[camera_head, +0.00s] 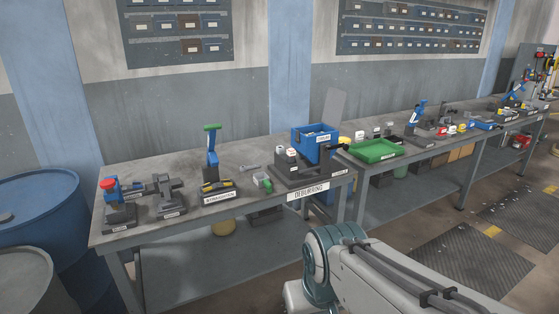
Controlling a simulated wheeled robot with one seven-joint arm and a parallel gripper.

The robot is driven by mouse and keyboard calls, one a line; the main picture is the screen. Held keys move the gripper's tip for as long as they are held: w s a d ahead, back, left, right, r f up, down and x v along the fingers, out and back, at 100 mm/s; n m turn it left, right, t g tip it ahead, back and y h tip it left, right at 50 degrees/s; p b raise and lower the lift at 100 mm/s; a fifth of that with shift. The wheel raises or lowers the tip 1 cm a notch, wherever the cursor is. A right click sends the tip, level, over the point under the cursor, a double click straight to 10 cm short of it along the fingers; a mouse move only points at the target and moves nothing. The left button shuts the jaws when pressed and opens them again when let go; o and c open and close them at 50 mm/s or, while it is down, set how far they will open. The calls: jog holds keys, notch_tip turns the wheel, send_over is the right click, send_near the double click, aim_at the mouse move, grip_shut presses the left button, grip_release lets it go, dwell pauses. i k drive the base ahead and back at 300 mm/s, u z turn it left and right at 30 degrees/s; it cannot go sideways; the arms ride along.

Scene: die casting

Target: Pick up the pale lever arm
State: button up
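I cannot make out the pale lever arm for certain. A small pale grey elongated part (250,168) lies on the near workbench, left of the blue bin; it is too small to identify. My gripper is out of view. Only a link of my own arm shows at the bottom right, in front of the bench and apart from it.
Floor mats (470,262) lie at right. The bench's back left is clear.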

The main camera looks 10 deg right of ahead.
aim_at(243, 169)
jog(key=u, duration=0.05)
jog(key=i, duration=2.5)
jog(key=z, duration=0.2)
